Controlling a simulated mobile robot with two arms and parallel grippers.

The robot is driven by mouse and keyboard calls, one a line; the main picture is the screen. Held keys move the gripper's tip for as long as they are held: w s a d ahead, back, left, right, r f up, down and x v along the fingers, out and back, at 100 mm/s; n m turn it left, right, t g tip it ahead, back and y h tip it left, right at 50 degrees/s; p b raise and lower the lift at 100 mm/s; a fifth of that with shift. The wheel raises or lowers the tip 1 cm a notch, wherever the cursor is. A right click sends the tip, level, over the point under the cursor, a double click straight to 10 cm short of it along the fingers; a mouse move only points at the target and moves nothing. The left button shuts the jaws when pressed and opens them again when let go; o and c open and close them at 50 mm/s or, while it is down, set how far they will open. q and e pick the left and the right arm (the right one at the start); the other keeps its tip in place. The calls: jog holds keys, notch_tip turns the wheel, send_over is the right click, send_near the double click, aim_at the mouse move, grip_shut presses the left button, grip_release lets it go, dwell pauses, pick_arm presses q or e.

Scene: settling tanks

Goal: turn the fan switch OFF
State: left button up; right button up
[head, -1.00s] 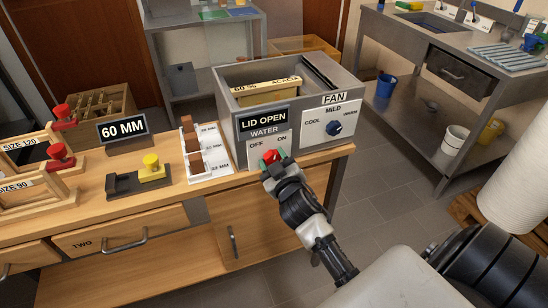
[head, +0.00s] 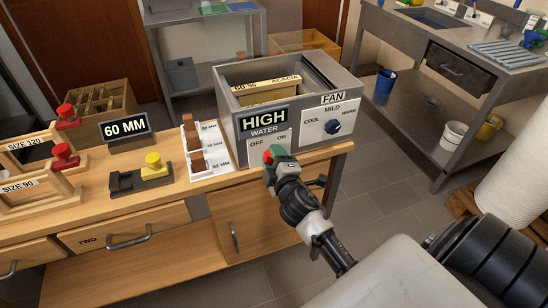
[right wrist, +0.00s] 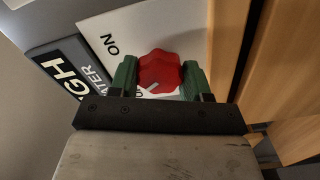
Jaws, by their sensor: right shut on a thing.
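The grey box (head: 290,75) stands on the wooden bench, its front reading HIGH, WATER and FAN. On the panel under WATER, between OFF and ON, sits a red lobed knob (right wrist: 158,70). In the head view the knob is mostly hidden by my right gripper (head: 275,154). In the right wrist view the green fingers of my right gripper (right wrist: 158,78) are shut on the red knob, one on each side. The blue fan dial (head: 333,128) sits to the right under FAN, marked COOL, MILD and WARM, untouched. My left gripper is not in view.
A 60 MM sign (head: 125,127), a black holder with a yellow knob (head: 153,160) and a white tray with brown blocks (head: 205,165) stand left of the box. Wooden frames with red knobs (head: 63,155) are at the far left. A grey sink table (head: 465,50) stands across the floor.

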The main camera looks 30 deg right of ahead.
jog(key=shift+f+n, duration=0.1)
jog(key=shift+n, duration=0.2)
dwell(0.4)
jog(key=o, duration=0.9)
jog(key=b+v, duration=0.1)
jog(key=v, duration=1)
jog(key=shift+b, duration=0.35)
jog(key=shift+w, duration=0.1)
